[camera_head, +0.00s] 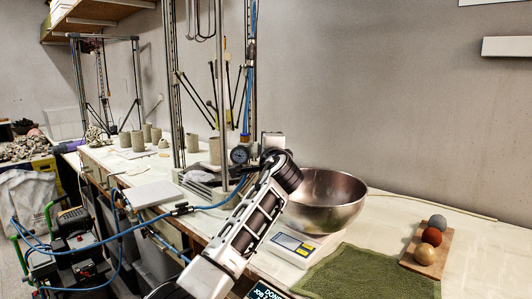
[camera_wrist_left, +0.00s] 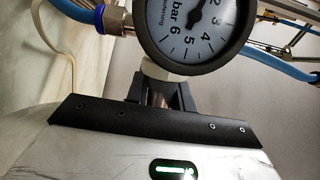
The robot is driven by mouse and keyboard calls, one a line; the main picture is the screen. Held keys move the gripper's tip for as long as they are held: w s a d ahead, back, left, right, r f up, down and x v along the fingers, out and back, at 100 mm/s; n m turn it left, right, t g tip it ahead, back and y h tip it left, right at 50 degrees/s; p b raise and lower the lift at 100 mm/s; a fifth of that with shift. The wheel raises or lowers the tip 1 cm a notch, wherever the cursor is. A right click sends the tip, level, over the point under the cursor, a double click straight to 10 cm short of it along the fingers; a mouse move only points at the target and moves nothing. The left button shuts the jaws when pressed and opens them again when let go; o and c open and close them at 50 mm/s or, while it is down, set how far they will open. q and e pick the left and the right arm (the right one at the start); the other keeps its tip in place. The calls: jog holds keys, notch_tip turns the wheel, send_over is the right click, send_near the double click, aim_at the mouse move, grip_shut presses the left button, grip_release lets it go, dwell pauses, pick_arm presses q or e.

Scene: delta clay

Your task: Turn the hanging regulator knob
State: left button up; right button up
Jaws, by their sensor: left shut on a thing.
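The round pressure gauge (camera_head: 239,155) of the hanging regulator shows beside the frame's metal posts in the head view. In the left wrist view the gauge (camera_wrist_left: 196,28) is large at the top, with a white fitting (camera_wrist_left: 160,70) under it. My left gripper (camera_wrist_left: 162,94) has its dark fingers just below that fitting, shut on the regulator knob. The knob itself is mostly hidden by the fingers and gripper body. In the head view my left arm reaches up from the bottom middle, and its fingertips are hard to make out. My right gripper is not in view.
A steel bowl (camera_head: 325,202) sits close to the right of my arm, near a scale (camera_head: 293,248). A green cloth (camera_head: 365,274) and a board with three balls (camera_head: 433,236) lie further right. A blue hose (camera_head: 150,222) runs left from the frame.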

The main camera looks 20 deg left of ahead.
pick_arm(q)
jog(key=o, duration=1)
jog(key=b+v, duration=0.1)
jog(key=v, duration=1.5)
